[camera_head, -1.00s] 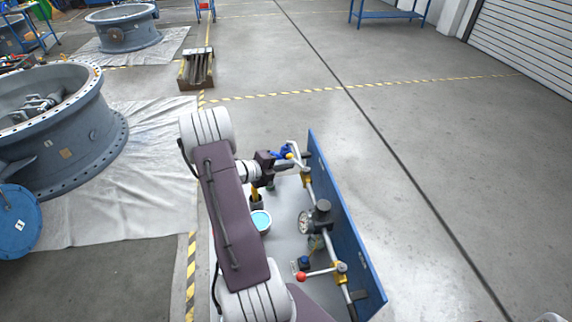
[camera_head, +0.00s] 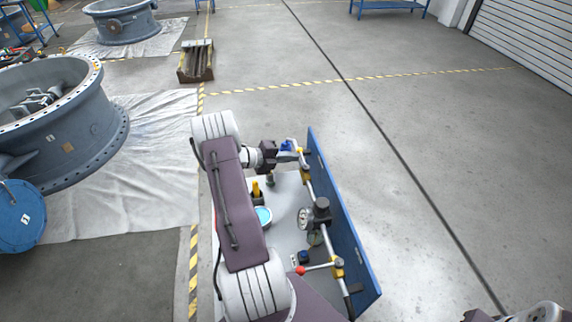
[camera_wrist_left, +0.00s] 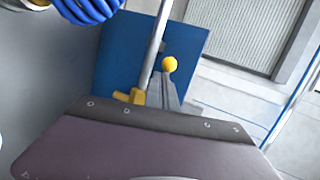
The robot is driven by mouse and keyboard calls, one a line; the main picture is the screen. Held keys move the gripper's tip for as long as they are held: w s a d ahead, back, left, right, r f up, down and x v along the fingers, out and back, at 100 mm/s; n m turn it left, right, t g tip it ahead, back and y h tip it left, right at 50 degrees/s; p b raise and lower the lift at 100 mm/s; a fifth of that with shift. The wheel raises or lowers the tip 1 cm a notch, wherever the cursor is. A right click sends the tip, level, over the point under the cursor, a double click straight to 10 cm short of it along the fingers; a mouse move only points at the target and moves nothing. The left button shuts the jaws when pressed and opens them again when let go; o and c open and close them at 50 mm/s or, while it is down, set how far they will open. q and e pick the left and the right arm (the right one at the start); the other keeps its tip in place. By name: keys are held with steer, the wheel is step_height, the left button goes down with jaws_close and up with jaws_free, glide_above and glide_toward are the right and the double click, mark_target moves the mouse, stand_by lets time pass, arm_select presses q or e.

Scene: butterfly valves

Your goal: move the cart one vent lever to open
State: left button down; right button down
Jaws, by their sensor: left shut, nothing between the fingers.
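The cart (camera_head: 284,192) has a blue upright panel (camera_head: 341,224) along its right side, with a pipe run in front of it. A lever with a yellow ball knob (camera_wrist_left: 169,64) shows in the left wrist view, in front of the blue panel and beside the pipe. A red-knobbed lever (camera_head: 301,270) sits at the near end of the pipe. My left gripper (camera_head: 290,159) is shut and empty at the far end of the pipe, close to the yellow-knobbed lever; whether they touch is unclear. No label shows which lever is the vent.
A pressure gauge (camera_head: 305,218) sits midway on the pipe. A teal-topped round container (camera_head: 263,216) stands on the cart, partly behind my arm. Open floor (camera_head: 460,170) is to the right.

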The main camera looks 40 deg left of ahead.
stand_by(0.3)
arm_select(q)
steer(key=b+v, duration=0.2)
steer(key=v, duration=0.7)
